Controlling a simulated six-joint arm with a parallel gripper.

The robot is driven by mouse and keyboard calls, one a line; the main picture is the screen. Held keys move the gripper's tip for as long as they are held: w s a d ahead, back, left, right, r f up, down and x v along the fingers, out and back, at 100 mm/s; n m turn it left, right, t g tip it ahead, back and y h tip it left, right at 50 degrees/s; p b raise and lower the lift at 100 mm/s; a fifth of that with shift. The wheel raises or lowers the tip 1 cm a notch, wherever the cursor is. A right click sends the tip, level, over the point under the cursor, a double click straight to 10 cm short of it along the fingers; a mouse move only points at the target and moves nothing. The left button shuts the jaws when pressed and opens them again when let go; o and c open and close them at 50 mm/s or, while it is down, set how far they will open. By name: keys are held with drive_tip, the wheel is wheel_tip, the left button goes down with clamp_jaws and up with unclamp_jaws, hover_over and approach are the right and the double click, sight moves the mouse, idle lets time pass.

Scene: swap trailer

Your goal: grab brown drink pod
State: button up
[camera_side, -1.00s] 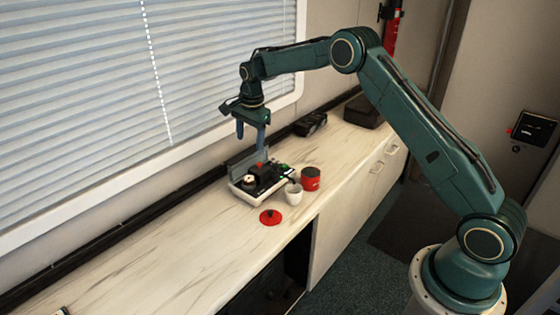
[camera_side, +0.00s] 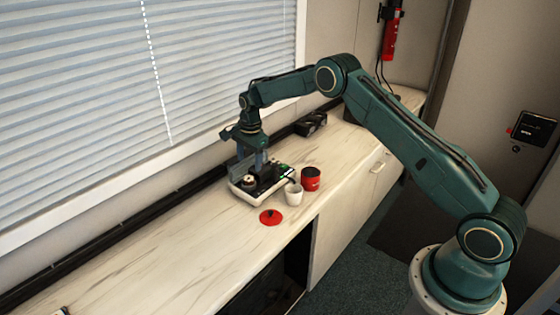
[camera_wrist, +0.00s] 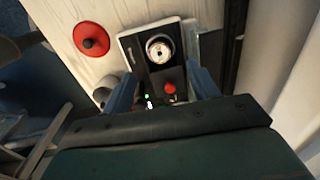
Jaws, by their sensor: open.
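A small round pod (camera_side: 249,182) with a pale top and a darker brownish side sits on the left part of a white and black drink machine (camera_side: 236,188). In the wrist view the pod (camera_wrist: 160,48) shows from above as a pale disc in a dark ring. My gripper (camera_side: 251,160) is open just above the machine, pointing down. In the wrist view its blue fingers (camera_wrist: 163,88) stand on either side of the machine's red knob (camera_wrist: 170,88), with the pod beyond them and not between them.
A white cup (camera_side: 293,194) and a red canister (camera_side: 310,179) stand close to the machine's right. A red lid with a black knob (camera_side: 271,217) lies in front. The grey flap (camera_side: 249,163) stands behind the machine, near the window.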

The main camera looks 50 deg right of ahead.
sight(249, 178)
drive_tip(key=shift+w+f, duration=0.15)
drive_tip(key=shift+f, duration=0.75)
drive_tip(key=shift+w+f, duration=0.2)
drive_tip(key=shift+f, duration=2.4)
drive_tip(key=c, duration=1.1)
